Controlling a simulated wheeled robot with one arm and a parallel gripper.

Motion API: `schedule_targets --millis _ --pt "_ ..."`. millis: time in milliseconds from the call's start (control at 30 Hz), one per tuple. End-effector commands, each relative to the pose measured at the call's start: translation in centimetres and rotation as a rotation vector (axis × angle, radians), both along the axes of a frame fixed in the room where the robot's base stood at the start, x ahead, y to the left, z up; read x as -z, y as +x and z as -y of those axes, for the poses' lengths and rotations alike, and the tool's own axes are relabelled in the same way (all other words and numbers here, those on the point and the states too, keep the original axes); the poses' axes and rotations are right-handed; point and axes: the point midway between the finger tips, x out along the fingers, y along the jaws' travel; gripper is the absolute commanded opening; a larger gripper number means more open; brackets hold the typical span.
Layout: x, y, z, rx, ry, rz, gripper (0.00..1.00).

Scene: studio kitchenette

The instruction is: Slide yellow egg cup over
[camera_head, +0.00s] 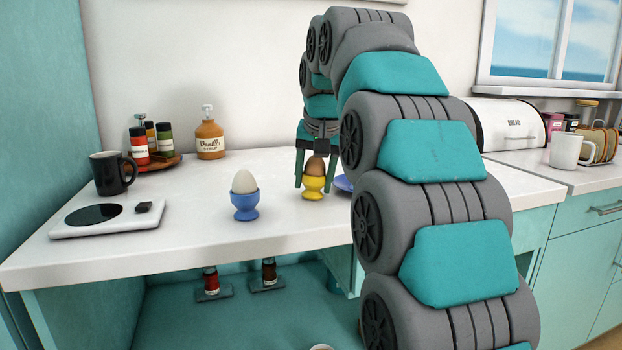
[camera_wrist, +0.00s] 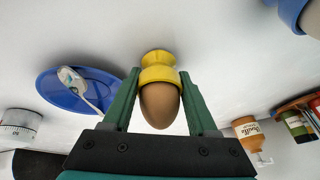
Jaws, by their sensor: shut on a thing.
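The yellow egg cup (camera_head: 313,187) stands upright on the white counter with a brown egg (camera_head: 315,166) in it. My gripper (camera_head: 307,183) comes down from above, with a green finger on each side of the cup, and is shut on it. The wrist view shows the yellow cup (camera_wrist: 158,66) between the two fingertips (camera_wrist: 158,75), with the brown egg (camera_wrist: 160,104) nearer the palm. A blue egg cup (camera_head: 245,204) with a pale egg (camera_head: 244,181) stands to the left, apart from the yellow one.
A blue plate (camera_head: 343,183) lies just right of the yellow cup, partly hidden by my arm; in the wrist view the plate (camera_wrist: 52,88) holds a spoon. A scale (camera_head: 107,218), a dark mug (camera_head: 111,173) and a syrup bottle (camera_head: 210,138) stand left. Bare counter (camera_head: 190,210) lies between.

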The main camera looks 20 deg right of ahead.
Motion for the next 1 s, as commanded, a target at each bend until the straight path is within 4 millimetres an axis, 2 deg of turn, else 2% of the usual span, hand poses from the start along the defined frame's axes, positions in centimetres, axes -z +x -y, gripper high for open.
schedule_targets --millis 300,333,600,1000 --pt "0.05 -0.02 0.07 0.0 0.0 -0.001 0.02" --pt "0.06 -0.02 0.07 0.0 0.0 -0.001 0.62" --pt "0.02 -0.02 0.06 0.0 -0.001 0.0 0.92" --pt "-0.52 -0.41 0.08 0.0 -0.001 0.002 0.94"
